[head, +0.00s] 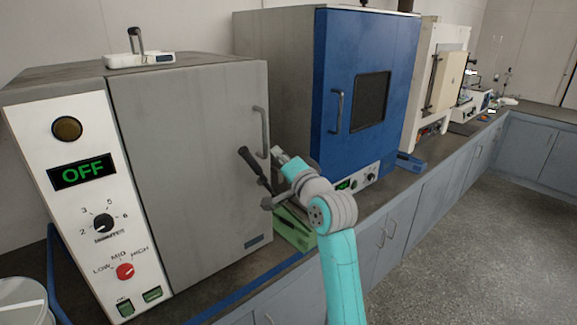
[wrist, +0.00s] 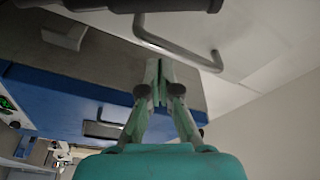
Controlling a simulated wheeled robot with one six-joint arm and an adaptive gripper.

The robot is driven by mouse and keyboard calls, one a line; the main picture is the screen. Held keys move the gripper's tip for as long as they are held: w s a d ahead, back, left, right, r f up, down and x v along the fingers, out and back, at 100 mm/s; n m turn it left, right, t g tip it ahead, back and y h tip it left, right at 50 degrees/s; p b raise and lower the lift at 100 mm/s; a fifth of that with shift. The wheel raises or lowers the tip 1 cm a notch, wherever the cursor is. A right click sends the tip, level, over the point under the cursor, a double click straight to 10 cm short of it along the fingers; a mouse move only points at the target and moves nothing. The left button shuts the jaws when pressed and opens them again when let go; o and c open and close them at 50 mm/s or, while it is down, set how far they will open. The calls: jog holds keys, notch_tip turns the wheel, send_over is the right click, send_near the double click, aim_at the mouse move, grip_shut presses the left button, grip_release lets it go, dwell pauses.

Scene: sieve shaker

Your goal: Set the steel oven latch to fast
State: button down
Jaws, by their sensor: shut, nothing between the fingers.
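The steel oven (head: 190,150) stands at the left with a grey door that looks closed. A dark latch lever (head: 249,164) sits near the door's right edge, tilted with its upper end to the left. Its lower part runs behind my arm. A grey bar handle (head: 262,131) is just above it; the handle also shows in the wrist view (wrist: 178,45). A dark bar at the top of the wrist view (wrist: 140,5) may be the lever. My gripper (wrist: 160,68) is shut and empty. In the head view my gripper (head: 280,154) is right of the lever, apparently apart from it.
The oven's display (head: 83,172) reads OFF. A blue-door oven (head: 365,85) with its own handle stands to the right. A green object (head: 296,230) lies on the counter below my wrist. The floor (head: 450,230) at right is clear.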

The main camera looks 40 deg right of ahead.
aim_at(255, 164)
jog(key=shift+w+a+f, duration=0.25)
jog(key=shift+a+f, duration=0.05)
jog(key=shift+a, duration=0.25)
jog(key=shift+w+a+f, duration=0.25)
jog(key=shift+a+f, duration=0.05)
jog(key=shift+a, duration=0.2)
jog(key=shift+w+a+f, duration=0.25)
jog(key=shift+a+f, duration=0.05)
jog(key=shift+a, duration=0.25)
jog(key=shift+a, duration=0.15)
jog(key=shift+a+f+n, duration=0.3)
jog(key=shift+a+n, duration=0.15)
jog(key=shift+n, duration=0.2)
jog(key=shift+a+f+n, duration=0.25)
jog(key=shift+a+n, duration=0.2)
jog(key=shift+n, duration=0.2)
jog(key=a+f+n+t+y, duration=0.1)
jog(key=a+f+n+y, duration=0.1)
jog(key=a+f+n, duration=0.2)
jog(key=shift+s+a+f+n, duration=0.15)
jog(key=shift+a+f+n, duration=0.25)
jog(key=shift+f+n, duration=1.2)
jog(key=shift+f+m, duration=0.3)
jog(key=shift+f, duration=0.2)
jog(key=shift+r, duration=0.1)
